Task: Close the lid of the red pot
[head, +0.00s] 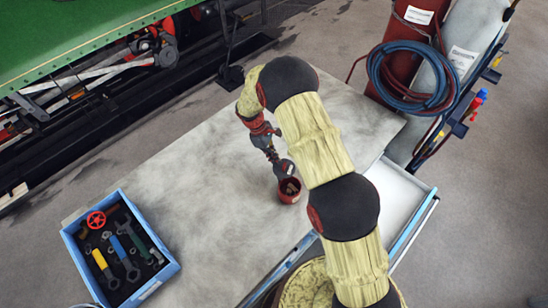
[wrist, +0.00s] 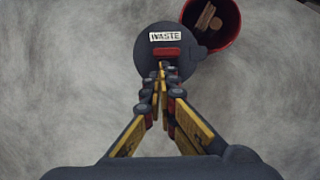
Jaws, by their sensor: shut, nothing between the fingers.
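The red pot (head: 289,194) stands on the grey bench top in the head view. In the wrist view the pot (wrist: 234,40) is partly cut off at the top edge; its mouth is uncovered and brown pieces show inside. Its dark grey round lid (wrist: 146,62), with a "WASTE" label and a red grip, is swung open beside the mouth. My gripper (wrist: 163,72) is shut and empty, its fingertips over the lid near the red grip. Whether they touch the lid I cannot tell. In the head view my gripper (head: 279,160) is just above the pot.
A blue crate (head: 150,285) of tools stands at the bench's left end. An open drawer (head: 398,200) juts out at the right. Red and grey cylinders with a coiled hose (head: 385,85) stand behind it. The bench between crate and pot is clear.

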